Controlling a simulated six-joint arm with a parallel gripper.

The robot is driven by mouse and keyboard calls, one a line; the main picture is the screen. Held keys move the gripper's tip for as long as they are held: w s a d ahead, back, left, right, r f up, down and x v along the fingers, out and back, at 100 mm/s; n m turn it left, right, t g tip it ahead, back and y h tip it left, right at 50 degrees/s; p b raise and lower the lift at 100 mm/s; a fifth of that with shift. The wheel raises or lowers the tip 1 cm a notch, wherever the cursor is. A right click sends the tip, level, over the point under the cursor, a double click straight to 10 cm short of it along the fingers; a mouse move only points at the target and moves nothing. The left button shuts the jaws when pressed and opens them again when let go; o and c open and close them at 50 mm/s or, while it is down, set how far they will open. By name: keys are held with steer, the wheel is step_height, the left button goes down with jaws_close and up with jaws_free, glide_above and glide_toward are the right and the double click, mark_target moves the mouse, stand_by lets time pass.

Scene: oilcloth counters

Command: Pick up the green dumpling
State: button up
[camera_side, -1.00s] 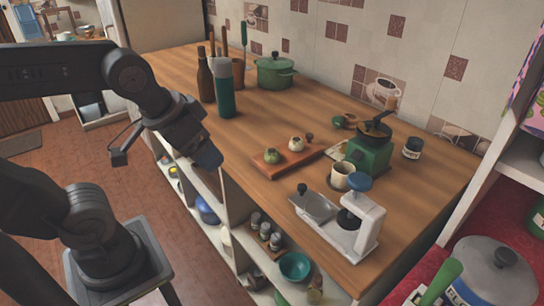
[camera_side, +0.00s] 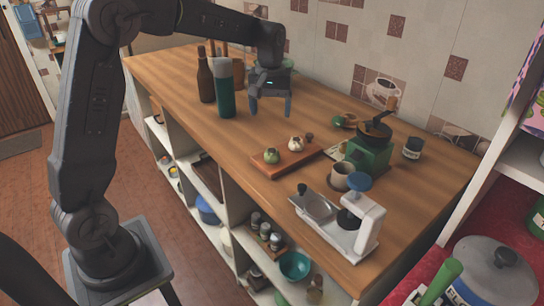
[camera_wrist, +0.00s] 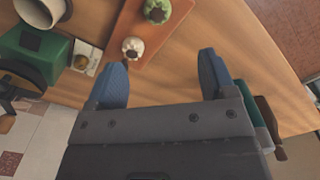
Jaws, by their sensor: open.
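The green dumpling (camera_side: 272,156) sits on the left part of a reddish-brown wooden board (camera_side: 267,170) on the counter. A white dumpling (camera_side: 296,144) sits beside it on the same board. In the wrist view the green dumpling (camera_wrist: 157,11) is at the top edge, partly cut off, with the white dumpling (camera_wrist: 133,48) below it. My gripper (camera_side: 270,112) is open and empty. It points down above the counter, behind the board and apart from both dumplings. Its two blue-grey fingers (camera_wrist: 162,80) show in the wrist view.
A dark bottle (camera_side: 206,82) and a green bottle (camera_side: 225,95) stand left of my gripper. The counter between bottles and board is clear.

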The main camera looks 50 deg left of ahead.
mark_target(272, 151)
step_height(272, 151, down, 8)
steer(key=shift+f, duration=0.2)
steer(key=shift+w+d+f, duration=0.1)
steer(key=shift+f, duration=1.2)
steer(key=shift+d+f, duration=0.1)
steer(key=shift+f, duration=1.2)
steer(key=c, duration=0.7)
